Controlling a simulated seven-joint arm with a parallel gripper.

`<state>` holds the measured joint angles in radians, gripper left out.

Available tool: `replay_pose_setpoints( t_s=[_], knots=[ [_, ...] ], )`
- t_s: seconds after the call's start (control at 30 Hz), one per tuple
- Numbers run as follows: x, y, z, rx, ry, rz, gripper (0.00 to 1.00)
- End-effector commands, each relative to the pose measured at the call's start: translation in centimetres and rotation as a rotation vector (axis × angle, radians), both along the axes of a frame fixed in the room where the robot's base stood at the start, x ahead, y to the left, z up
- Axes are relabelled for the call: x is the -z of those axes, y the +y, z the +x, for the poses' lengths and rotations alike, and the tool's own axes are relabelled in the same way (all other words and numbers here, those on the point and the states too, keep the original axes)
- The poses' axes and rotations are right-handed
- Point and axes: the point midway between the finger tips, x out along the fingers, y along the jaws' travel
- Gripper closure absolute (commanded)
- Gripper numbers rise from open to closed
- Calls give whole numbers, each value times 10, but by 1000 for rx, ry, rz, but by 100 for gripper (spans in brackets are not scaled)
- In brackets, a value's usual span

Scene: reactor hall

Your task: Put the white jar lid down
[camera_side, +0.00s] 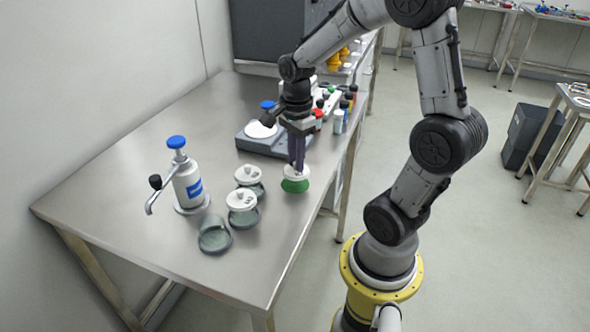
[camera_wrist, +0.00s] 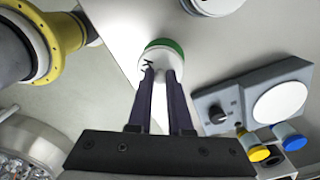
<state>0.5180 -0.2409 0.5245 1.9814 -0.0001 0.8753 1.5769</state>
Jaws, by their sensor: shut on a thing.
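The white jar lid (camera_side: 296,172) is between the fingertips of my gripper (camera_side: 298,166), near the right edge of the steel table. My gripper is shut on it, and the fingers point down. A round green piece (camera_side: 295,186) is directly below the lid; I cannot tell whether the two touch. In the wrist view the lid (camera_wrist: 157,54) is at the tips of my gripper (camera_wrist: 160,70), with the green piece (camera_wrist: 169,43) showing as a rim along its far edge. The fingers hide part of the lid.
Two glass jars with white lids (camera_side: 248,175) (camera_side: 242,199) and an open glass jar (camera_side: 215,236) stand left of my gripper. A blue-topped pump dispenser (camera_side: 187,180) is farther left. A grey hotplate (camera_side: 262,138) and several small bottles (camera_side: 339,118) are behind. The front of the table (camera_side: 150,245) is bare.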

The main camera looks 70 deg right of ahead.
Motion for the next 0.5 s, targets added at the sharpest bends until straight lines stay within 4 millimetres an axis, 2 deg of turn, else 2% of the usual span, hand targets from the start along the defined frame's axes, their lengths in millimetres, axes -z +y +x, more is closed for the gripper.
replay_pose_setpoints(
  t_s=[0.23, 0.5],
  knots=[
    [32, -3, 5, 0, 3, 2, 100],
    [38, -3, 5, 0, 1, 1, 100]
  ],
)
